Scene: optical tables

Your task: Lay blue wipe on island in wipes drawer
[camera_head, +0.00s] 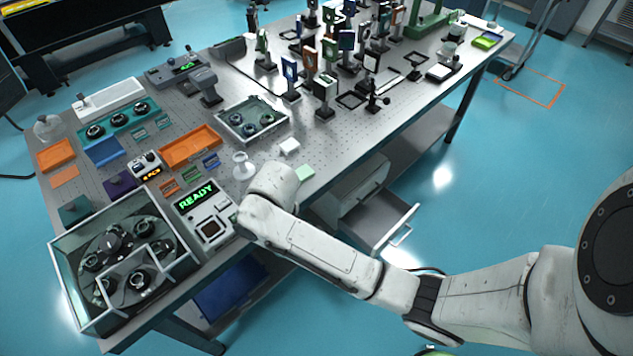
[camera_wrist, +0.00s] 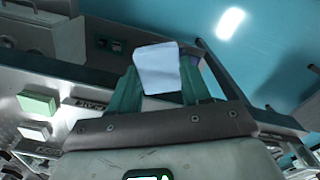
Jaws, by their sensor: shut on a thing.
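My gripper (camera_wrist: 160,88) has teal fingers and is shut on a pale blue wipe (camera_wrist: 158,68), which stands out flat between the fingers in the wrist view. In the head view my arm hides the gripper and the wipe near the table's front edge. A drawer (camera_head: 372,222) under the optical table (camera_head: 330,140) stands pulled out, with its handle toward the lower right. The part of its inside that shows looks plain grey, and I see no wipe there. I cannot tell how far the wipe is from the drawer.
On the table near the edge are a pale green pad (camera_head: 305,173) and a white block (camera_head: 289,146). An instrument with a READY display (camera_head: 197,193) and a glass-walled box (camera_head: 120,255) stand to the left. Optics mounts crowd the back. Open floor lies right of the drawer.

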